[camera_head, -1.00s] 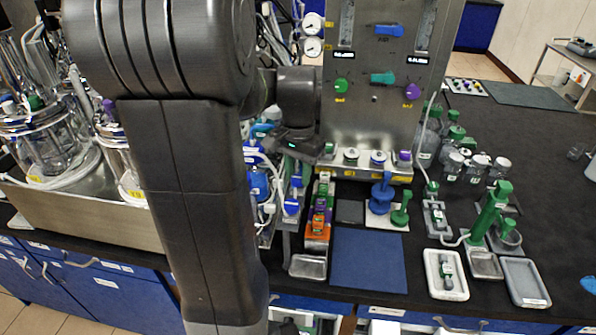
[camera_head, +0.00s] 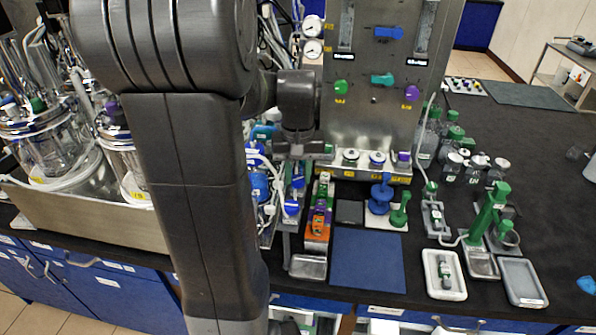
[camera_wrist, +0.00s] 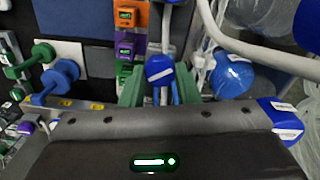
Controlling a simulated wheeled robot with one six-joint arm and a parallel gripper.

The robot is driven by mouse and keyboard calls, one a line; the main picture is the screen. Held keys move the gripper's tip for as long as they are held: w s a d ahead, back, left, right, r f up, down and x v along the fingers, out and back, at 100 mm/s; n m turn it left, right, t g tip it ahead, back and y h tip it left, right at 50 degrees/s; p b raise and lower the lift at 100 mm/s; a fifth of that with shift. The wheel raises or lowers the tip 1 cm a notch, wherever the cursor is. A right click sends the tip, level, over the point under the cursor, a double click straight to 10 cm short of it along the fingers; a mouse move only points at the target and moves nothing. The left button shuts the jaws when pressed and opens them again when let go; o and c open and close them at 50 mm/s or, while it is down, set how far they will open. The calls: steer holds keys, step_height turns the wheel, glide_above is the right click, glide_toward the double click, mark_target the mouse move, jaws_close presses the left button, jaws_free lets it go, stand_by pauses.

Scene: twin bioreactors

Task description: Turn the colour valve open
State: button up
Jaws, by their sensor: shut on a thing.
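In the wrist view, a round blue valve handle (camera_wrist: 160,69) with a white label sits between the two greenish fingers of my gripper (camera_wrist: 159,88). The gripper is shut on it; the exact contact is partly hidden by the gripper body. I cannot read any label naming the colour valve.
The steel panel (camera_head: 377,130) with green, teal, blue and purple knobs stands close right of my gripper. Tubing and glass vessels (camera_head: 48,150) crowd the left. An orange rack (camera_head: 318,225) and blue mat (camera_head: 368,262) lie in front. The black bench at right has free room.

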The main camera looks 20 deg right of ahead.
mark_target(298, 179)
steer(key=n, duration=0.5)
steer(key=shift+n+p, duration=0.3)
steer(key=n, duration=0.5)
steer(key=shift+n, duration=0.3)
steer(key=o, duration=1)
steer(key=shift+c, duration=0.2)
steer(key=shift+r, duration=0.15)
step_height(298, 179, up, 14)
steer(key=shift+f, duration=0.2)
steer(key=shift+f, duration=0.15)
